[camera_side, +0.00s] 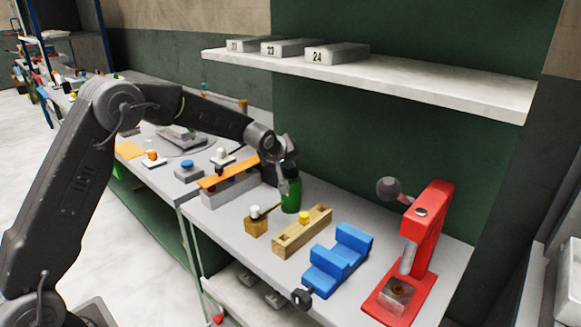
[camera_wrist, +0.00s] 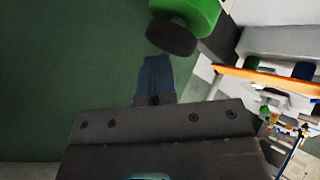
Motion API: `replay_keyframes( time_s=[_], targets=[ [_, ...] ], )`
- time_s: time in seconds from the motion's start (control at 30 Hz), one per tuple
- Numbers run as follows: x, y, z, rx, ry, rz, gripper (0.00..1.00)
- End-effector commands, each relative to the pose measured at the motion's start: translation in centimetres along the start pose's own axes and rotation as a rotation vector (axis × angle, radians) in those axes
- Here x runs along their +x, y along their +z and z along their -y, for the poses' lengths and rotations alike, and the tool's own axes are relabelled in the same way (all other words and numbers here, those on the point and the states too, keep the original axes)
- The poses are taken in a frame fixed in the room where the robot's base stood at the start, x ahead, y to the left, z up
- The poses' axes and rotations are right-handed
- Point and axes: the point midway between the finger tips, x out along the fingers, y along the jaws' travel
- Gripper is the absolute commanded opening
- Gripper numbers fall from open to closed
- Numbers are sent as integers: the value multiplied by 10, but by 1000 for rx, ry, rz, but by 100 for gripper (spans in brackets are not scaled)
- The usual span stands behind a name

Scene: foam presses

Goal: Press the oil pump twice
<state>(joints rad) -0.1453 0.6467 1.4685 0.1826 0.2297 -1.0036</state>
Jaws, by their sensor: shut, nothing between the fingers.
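The oil pump looks to be the green bottle (camera_side: 291,196) with a dark top, standing upright on the grey bench in the side view. In the wrist view its green body (camera_wrist: 205,15) and black round cap (camera_wrist: 171,38) show at the top edge. My gripper (camera_side: 285,162) is at the top of the bottle in the side view, pointing down, and partly hides it. In the wrist view my gripper (camera_wrist: 155,75) is shut and empty, with its fingertips close to the black cap. I cannot tell whether they touch it.
On the bench (camera_side: 230,228), a wooden block with a yellow button (camera_side: 303,230), a blue block (camera_side: 340,260) and a red press (camera_side: 425,240) stand to the right. An orange strip (camera_side: 228,172) lies left of the bottle. A shelf (camera_side: 420,82) hangs above.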

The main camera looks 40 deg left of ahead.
Motion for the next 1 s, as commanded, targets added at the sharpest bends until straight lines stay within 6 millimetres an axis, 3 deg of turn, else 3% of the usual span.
replay_keyframes(
  time_s=[1.0],
  targets=[
    [-22,-16,-16,0,0,0,0]
  ],
)
